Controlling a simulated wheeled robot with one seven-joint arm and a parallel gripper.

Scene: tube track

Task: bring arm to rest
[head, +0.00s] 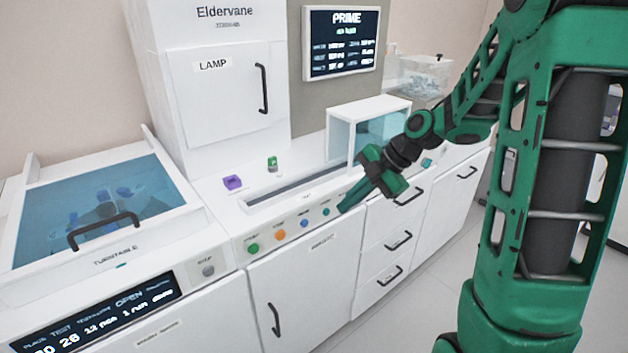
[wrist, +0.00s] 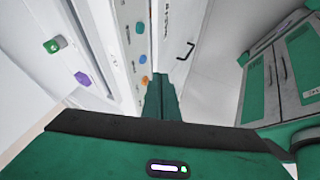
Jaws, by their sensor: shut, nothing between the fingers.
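My gripper (head: 352,200) is at the end of my green arm, in front of the counter's front edge, near the button row. In the wrist view my gripper (wrist: 163,78) points past the counter front, its fingers together with nothing visible between them. It appears apart from the counter, though the exact gap cannot be told. The arm reaches in from the right in the head view, bent at the elbow.
Coloured buttons (head: 279,235) line the front panel. A turntable box (head: 95,212) with a tinted lid stands left. Drawers with handles (head: 398,241) are below right.

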